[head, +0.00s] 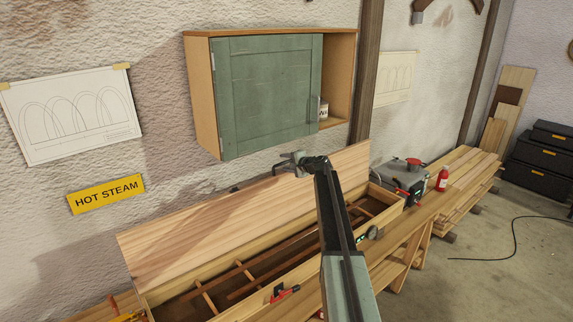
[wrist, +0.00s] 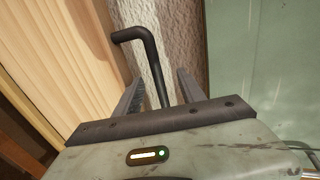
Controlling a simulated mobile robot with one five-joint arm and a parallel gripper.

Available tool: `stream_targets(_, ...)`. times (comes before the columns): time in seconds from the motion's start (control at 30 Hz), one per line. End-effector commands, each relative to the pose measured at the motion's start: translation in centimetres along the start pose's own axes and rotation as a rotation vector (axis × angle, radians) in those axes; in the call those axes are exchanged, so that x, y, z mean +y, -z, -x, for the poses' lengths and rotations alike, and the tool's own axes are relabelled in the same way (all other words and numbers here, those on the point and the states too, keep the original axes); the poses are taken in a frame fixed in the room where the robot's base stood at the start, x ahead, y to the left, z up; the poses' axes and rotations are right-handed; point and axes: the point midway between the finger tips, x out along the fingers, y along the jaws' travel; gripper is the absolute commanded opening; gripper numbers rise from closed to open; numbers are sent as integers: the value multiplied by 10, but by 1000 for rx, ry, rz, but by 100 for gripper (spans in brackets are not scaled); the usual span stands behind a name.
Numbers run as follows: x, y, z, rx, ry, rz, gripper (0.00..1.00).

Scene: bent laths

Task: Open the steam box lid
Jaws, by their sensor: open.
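The steam box (head: 165,292) is a long wooden trough on the bench. Its wooden lid (head: 190,238) stands raised and leans back toward the wall, leaving the inside open to view. My gripper (head: 290,164) is at the lid's upper edge, right of its middle. In the wrist view my gripper (wrist: 158,92) is open, and a black bent bar handle (wrist: 150,58) stands between its two fingers. I cannot tell whether a finger touches it. The lid's pale wood (wrist: 65,60) fills the left of that view. My arm hides part of the box's right half.
A green-doored wall cabinet (head: 268,95) hangs just above my gripper; its door (wrist: 265,60) is close on the right in the wrist view. A red clamp (head: 283,293) is on the box's front. A red bottle (head: 442,179) and grey machine (head: 403,172) stand right. Floor at right is mostly clear.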

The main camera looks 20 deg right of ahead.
Motion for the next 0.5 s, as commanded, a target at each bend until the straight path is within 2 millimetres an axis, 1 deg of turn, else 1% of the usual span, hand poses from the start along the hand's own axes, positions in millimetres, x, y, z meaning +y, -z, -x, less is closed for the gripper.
stream_targets(0.17,-1,0,7,0,0,0,47)
stream_targets(0.5,-2,-1,53,1,0,-1,47)
